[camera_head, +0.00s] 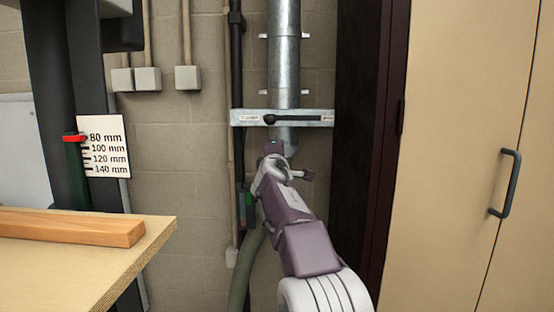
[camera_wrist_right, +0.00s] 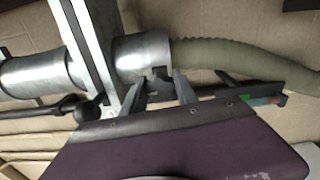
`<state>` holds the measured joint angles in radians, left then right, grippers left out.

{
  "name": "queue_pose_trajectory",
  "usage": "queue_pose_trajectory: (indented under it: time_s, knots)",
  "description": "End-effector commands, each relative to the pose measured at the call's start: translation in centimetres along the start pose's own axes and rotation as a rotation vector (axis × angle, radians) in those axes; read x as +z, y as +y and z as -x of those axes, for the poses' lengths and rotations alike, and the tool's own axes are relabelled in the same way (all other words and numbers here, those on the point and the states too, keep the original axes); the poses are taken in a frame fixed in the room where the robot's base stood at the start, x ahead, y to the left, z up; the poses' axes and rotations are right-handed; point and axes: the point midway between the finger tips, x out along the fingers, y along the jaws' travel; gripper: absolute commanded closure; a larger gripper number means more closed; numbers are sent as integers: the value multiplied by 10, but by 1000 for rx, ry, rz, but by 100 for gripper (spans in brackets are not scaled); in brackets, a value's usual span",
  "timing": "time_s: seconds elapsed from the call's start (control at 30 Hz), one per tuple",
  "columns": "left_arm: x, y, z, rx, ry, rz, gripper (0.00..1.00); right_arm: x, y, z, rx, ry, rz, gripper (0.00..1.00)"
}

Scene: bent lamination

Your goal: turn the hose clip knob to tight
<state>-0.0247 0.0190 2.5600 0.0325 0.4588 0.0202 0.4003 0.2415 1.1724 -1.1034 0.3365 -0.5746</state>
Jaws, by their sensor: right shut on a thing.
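My right gripper (camera_head: 274,152) reaches up to the lower end of the metal duct, just under the flat slide plate. In the right wrist view its two fingers (camera_wrist_right: 163,84) are closed around a small dark knob (camera_wrist_right: 158,75) at the side of the metal collar (camera_wrist_right: 140,56). I take this for the hose clip knob; its markings cannot be read. The olive hose (camera_wrist_right: 225,56) runs out of the collar in the wrist view, and it hangs below my arm in the head view (camera_head: 248,262). My left gripper is not in view.
The slide plate (camera_head: 315,118) with a dark handle (camera_head: 270,119) crosses the duct (camera_head: 284,60) just above my gripper. A wooden bench (camera_head: 50,270) stands at left. A tan cabinet (camera_head: 455,150) stands at right. A millimetre scale (camera_head: 105,150) is at left.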

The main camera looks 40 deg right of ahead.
Motion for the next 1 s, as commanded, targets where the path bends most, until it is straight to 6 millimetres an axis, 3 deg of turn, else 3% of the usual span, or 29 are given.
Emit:
queue_pose_trajectory:
  time_s: [0.77,0.8,0.87,1.0]
  knots:
    - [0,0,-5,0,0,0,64,0,-2,0,-4,-1,-101,100]
    - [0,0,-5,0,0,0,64,0,-2,0,-4,-1,-101,63]
    - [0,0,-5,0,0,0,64,0,-2,0,-4,-1,-101,46]
    - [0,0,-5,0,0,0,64,0,-1,0,-2,-1,-100,44]
